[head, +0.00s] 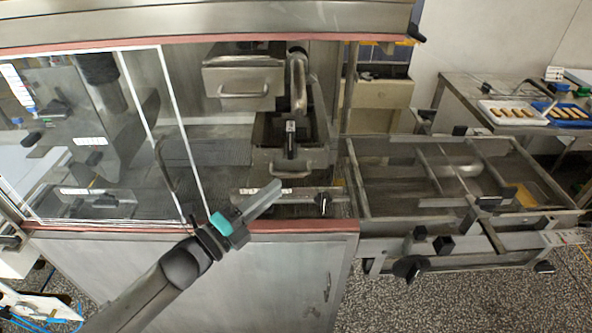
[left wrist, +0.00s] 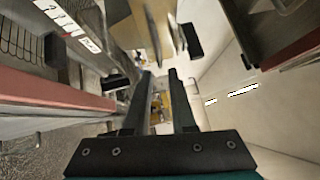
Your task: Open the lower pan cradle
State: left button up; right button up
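The lower pan cradle seems to be the metal box (head: 285,160) with a bar handle, low inside the enrober cabinet in the head view. My right gripper is not in view.
Above is another metal box (head: 243,75) with a handle, beside a curved pipe (head: 298,80). A glass door panel (head: 90,140) covers the cabinet's left side. The red-edged sill (head: 310,226) runs under my gripper. A metal frame (head: 365,190) with bars and black knobs extends right.

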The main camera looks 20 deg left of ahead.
aim_at(295, 173)
pick_arm(q)
jog(key=x, duration=0.7)
jog(key=shift+w+d+p, duration=0.1)
jog(key=shift+w+p, duration=0.05)
jog(key=shift+p, duration=0.15)
grip_shut()
jog(key=shift+r, duration=0.2)
dwell(1.0)
